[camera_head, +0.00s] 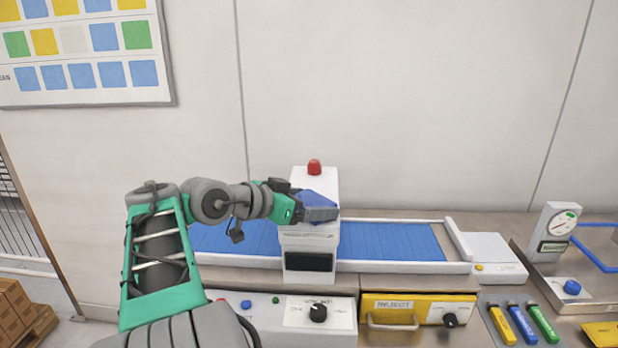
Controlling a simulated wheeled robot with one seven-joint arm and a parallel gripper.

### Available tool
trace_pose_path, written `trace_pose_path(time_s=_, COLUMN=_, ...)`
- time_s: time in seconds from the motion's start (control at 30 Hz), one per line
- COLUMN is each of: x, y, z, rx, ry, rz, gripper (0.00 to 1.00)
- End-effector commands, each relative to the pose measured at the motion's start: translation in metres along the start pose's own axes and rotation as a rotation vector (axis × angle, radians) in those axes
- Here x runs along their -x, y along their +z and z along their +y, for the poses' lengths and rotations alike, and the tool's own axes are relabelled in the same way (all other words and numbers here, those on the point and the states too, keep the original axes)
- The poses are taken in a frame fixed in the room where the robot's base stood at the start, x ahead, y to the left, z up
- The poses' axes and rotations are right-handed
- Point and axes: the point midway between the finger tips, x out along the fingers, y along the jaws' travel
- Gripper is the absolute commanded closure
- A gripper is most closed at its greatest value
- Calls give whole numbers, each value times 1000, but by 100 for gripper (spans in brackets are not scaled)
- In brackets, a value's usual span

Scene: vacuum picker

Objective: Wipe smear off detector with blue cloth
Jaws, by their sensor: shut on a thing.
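The detector (295,241) is a white upright housing with a red lamp (314,167) on top and a dark opening low on its front. It stands over a blue conveyor belt (390,241). My gripper (322,212) is in front of the detector's upper part and is shut on the blue cloth (313,198). The cloth shows as a blue patch beside the fingers. I cannot tell whether it touches the housing. No smear can be made out; the arm and cloth cover part of the detector's front.
Below the belt are a control panel with a black knob (318,313) and a yellow reject drawer (415,308) with a handle. Yellow, blue and green markers (523,323) lie at right. A gauge (554,232) stands on a metal tray.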

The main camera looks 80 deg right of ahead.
Motion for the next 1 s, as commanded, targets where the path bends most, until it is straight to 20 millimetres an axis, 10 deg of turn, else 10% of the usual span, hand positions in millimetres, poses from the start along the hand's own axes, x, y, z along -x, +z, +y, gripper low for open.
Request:
trace_pose_path(time_s=0.23, x=12, y=8, z=16, rx=-1, ry=9, rz=-2, gripper=56)
trace_pose_path(time_s=1.0, x=47, y=-66, z=12, rx=1, ry=-3, rz=-1, gripper=56)
